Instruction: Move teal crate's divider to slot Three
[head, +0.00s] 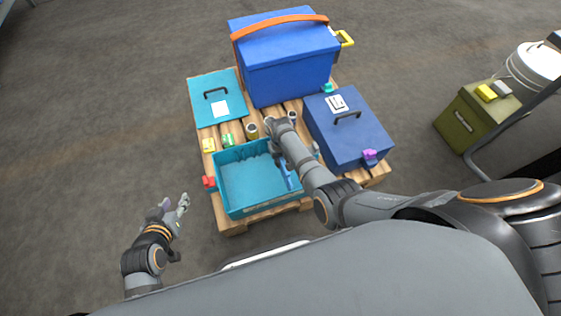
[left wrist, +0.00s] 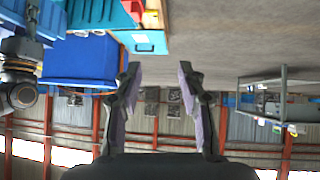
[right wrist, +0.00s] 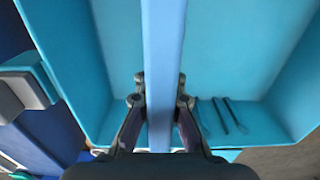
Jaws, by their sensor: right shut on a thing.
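The teal crate (head: 228,205) stands open on the pallet, and its wall fills much of the right wrist view (right wrist: 68,62). The divider (right wrist: 163,60) is a light blue panel running up the middle of the right wrist view. My right gripper (right wrist: 160,88) is shut on the divider, one finger on each side of it. In the head view the divider (head: 288,178) shows at the right end of the crate, partly hidden by my right arm. Dark slot marks show on a crate wall. My left gripper (head: 183,201) is open and empty, off the pallet to the left; its fingers show apart in the left wrist view (left wrist: 160,85).
Small cans and boxes sit behind the crate. A red clip (head: 209,183) is at its left. An olive bin (head: 470,120) stands right.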

